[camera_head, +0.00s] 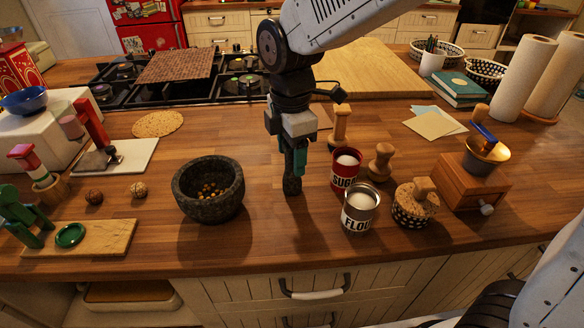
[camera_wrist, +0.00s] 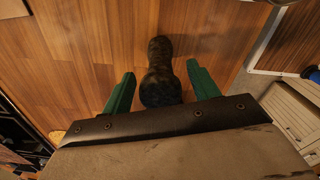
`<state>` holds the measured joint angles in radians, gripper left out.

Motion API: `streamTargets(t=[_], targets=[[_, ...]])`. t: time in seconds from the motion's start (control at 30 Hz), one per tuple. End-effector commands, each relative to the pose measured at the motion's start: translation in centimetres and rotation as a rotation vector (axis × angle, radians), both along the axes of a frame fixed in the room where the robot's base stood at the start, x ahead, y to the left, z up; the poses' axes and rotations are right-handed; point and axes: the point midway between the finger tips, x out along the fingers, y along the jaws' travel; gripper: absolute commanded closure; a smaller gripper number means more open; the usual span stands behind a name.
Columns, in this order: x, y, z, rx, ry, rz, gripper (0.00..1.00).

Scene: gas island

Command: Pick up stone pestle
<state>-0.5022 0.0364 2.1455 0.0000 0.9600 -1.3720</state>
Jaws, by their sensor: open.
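The dark stone pestle (camera_head: 291,184) stands upright on the wooden counter, right of the dark stone mortar (camera_head: 209,190). My gripper (camera_head: 289,165) points down directly over the pestle, and its green fingers hide part of it in the head view. In the wrist view the pestle (camera_wrist: 161,58) lies in line with the gap between my two green fingers (camera_wrist: 161,72). A visible gap separates each finger from it. My gripper is open and holds nothing. The mortar contains small yellowish pieces.
A red sugar tin (camera_head: 345,170), a flour tin (camera_head: 359,208) and wooden stamps (camera_head: 381,162) stand close on the right. A wooden grinder (camera_head: 472,181) is farther right. Walnuts (camera_head: 138,189) lie left of the mortar. The counter in front of the pestle is clear.

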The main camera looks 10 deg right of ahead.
Motion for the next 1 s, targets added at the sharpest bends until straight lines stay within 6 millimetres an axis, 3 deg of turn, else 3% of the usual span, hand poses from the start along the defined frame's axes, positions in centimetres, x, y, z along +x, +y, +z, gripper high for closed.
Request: streamTargets(t=[0.3, 0.5, 0.8, 1.0], targets=[[0.0, 0.0, -0.6, 0.000, 0.000, -0.001, 0.43], [0.0, 0.0, -0.5, 0.000, 0.000, -0.001, 0.98], [0.0, 0.0, -0.1, 0.001, -0.002, -0.001, 0.98], [0.1, 0.0, 3.0, 0.003, -0.005, -0.001, 0.98]])
